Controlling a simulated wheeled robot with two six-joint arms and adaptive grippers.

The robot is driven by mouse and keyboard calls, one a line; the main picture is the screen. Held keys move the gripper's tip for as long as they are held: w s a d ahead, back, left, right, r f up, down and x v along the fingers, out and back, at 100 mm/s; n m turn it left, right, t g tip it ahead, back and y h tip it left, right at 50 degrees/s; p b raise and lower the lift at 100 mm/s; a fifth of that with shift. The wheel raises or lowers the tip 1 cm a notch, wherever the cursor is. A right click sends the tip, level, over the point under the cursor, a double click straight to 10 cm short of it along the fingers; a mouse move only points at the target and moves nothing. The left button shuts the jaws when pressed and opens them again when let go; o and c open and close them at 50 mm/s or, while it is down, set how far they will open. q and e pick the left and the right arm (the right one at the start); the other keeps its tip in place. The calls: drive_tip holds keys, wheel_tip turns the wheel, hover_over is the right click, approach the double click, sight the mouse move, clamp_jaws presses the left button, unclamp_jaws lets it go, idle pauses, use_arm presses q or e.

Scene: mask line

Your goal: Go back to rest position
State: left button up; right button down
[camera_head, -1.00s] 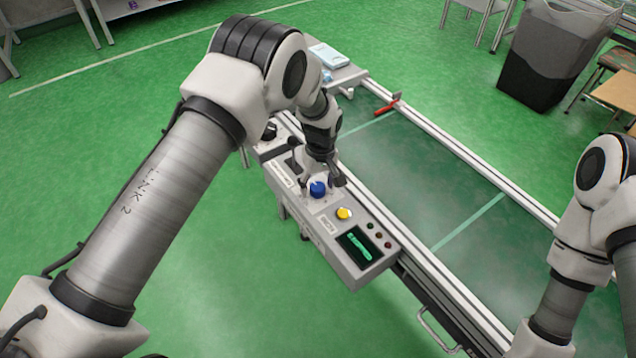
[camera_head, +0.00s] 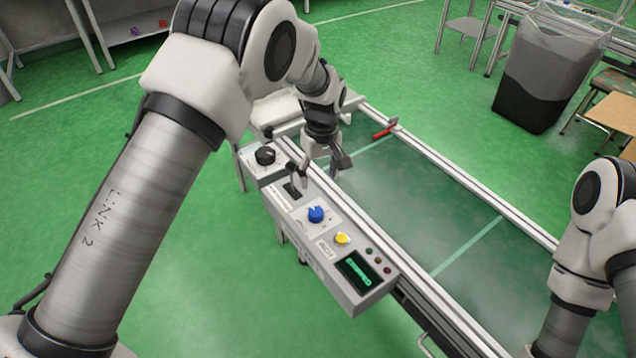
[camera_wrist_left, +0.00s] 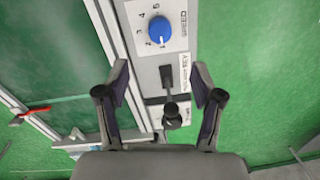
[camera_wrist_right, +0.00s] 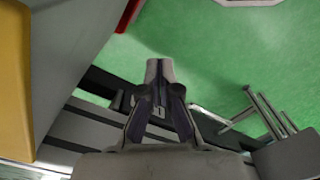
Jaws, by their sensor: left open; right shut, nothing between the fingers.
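My left gripper (camera_head: 320,176) is open and empty above the control panel (camera_head: 328,238), near its lever and blue knob (camera_head: 316,214). In the left wrist view its two fingers (camera_wrist_left: 160,90) are spread apart, with the blue knob (camera_wrist_left: 160,30) beyond them and the black lever (camera_wrist_left: 171,112) between them in the picture. My right arm (camera_head: 580,240) stands at the right edge of the head view, where its gripper is out of frame. In the right wrist view my right gripper (camera_wrist_right: 160,90) is shut with nothing between its fingers.
A dark bin (camera_head: 545,75) stands at the back right.

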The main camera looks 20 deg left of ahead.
idle(0.3)
use_arm(q)
drive_tip(key=s+a+f+m+p, duration=0.2)
drive_tip(key=s+f, duration=0.2)
drive_tip(key=s, duration=0.8)
drive_tip(key=s+a+f+m+p, duration=0.3)
drive_tip(key=s+f, duration=0.1)
drive_tip(key=s, duration=0.8)
drive_tip(key=s+a+f+m+p, duration=0.3)
drive_tip(key=s+f, duration=0.1)
drive_tip(key=s, duration=0.8)
drive_tip(key=shift+f, duration=0.4)
